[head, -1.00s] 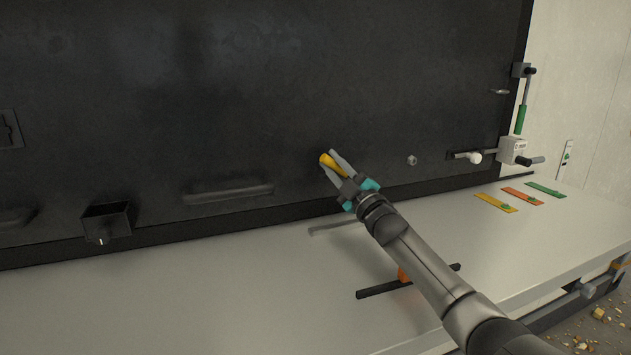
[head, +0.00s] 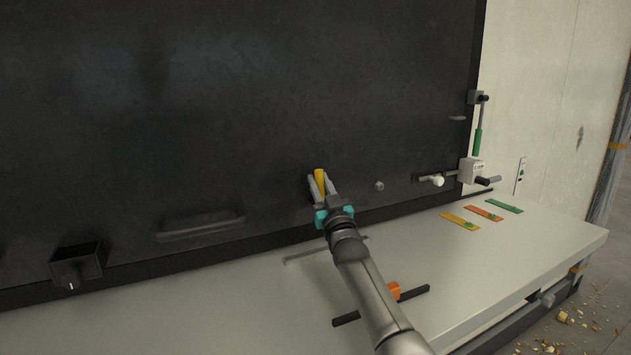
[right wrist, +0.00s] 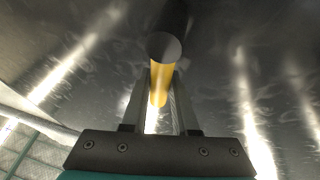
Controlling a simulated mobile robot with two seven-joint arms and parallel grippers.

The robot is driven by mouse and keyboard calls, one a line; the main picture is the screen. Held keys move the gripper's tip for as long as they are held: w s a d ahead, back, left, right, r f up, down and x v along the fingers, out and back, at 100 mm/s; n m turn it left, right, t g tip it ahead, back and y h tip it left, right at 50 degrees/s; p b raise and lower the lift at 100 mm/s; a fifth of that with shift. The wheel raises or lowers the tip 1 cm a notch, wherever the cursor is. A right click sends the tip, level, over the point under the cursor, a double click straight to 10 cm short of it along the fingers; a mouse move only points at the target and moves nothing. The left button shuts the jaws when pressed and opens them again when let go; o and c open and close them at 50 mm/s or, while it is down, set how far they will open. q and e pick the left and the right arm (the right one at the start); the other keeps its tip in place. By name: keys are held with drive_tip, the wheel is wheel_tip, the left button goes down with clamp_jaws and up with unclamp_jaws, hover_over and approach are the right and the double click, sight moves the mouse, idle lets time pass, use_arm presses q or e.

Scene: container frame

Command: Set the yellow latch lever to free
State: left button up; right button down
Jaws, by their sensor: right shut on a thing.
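The yellow latch lever (head: 320,176) stands out on the black panel, near the middle of the head view, and points roughly upward. My right gripper (head: 319,188) is at it, with one finger on each side, shut on the lever. In the right wrist view the yellow lever (right wrist: 158,85) lies between the two fingers of the right gripper (right wrist: 155,100), with a dark round end (right wrist: 164,47) beyond it. The lever's lower part and pivot are hidden by the gripper. My left gripper is not in view.
A black box with a knob (head: 76,267) and a recessed handle (head: 201,224) are on the panel at left. A white-knobbed bolt (head: 436,180) and a green-handled lever (head: 478,141) are at right. Coloured tags (head: 460,222) lie on the grey ledge (head: 540,236).

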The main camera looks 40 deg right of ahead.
drive_tip(key=shift+s+d+m+h, duration=0.1)
drive_tip(key=shift+d+m+h, duration=0.25)
drive_tip(key=shift+m, duration=0.35)
drive_tip(key=c, duration=0.7)
unclamp_jaws()
drive_tip(key=shift+a, duration=0.1)
drive_tip(key=shift+s+a+f, duration=0.25)
drive_tip(key=shift+s+f, duration=0.1)
drive_tip(key=shift+s, duration=0.05)
drive_tip(key=v, duration=1.1)
drive_tip(key=shift+s+r, duration=0.1)
drive_tip(key=shift+r, duration=0.2)
